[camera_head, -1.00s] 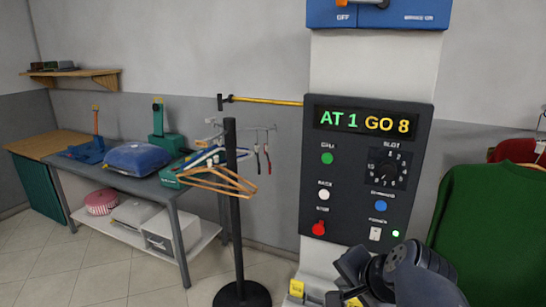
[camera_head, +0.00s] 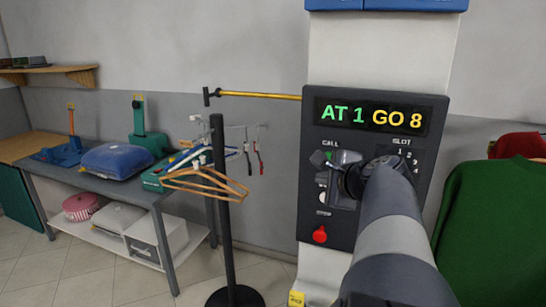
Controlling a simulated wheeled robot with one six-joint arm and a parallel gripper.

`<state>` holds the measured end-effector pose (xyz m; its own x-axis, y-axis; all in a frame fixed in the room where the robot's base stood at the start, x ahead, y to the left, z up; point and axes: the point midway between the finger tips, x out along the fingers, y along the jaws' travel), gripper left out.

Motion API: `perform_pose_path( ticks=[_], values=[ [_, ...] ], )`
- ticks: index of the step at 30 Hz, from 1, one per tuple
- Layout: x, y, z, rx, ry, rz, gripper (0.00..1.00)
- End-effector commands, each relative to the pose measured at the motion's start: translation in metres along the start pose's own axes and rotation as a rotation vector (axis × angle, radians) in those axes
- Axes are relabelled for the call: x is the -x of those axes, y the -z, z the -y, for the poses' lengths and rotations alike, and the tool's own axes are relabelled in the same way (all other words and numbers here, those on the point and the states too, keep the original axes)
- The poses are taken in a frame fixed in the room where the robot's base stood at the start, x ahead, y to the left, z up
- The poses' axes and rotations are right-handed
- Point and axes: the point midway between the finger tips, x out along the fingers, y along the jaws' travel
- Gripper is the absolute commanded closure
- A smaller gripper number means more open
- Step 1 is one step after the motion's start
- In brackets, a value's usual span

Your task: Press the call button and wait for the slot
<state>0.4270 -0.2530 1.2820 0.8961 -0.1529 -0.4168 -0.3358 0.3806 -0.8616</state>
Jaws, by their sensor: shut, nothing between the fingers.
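The dark control panel (camera_head: 310,120) is on a pale column, its display (camera_head: 373,117) reading "AT 1" in green and "GO 8" in yellow. The green call button (camera_head: 329,156) under the word CALL is only partly visible behind my gripper (camera_head: 325,176). My gripper is shut and empty, in front of the panel's left part. I cannot tell whether it touches the button. The slot dial is mostly hidden by my arm; a few of its numbers show. The red button (camera_head: 320,234) is clear below.
A black post (camera_head: 223,200) with hangers (camera_head: 205,185) stands left of the panel, below a yellow bar (camera_head: 260,96). A green garment (camera_head: 490,215) hangs close on the right.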

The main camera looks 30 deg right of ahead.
Motion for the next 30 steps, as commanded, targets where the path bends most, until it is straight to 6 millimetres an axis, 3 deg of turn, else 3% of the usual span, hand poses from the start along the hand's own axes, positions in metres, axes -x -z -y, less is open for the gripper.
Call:
perform_pose_path(
  ticks=[8, 21, 30],
  values=[
    [-0.006, 0.004, 0.004, 0.002, -0.002, 0.001, 1.00],
    [-0.047, 0.033, 0.034, 0.003, -0.002, 0.000, 1.00],
    [-0.061, 0.043, 0.044, 0.003, -0.001, 0.001, 1.00]
  ],
)
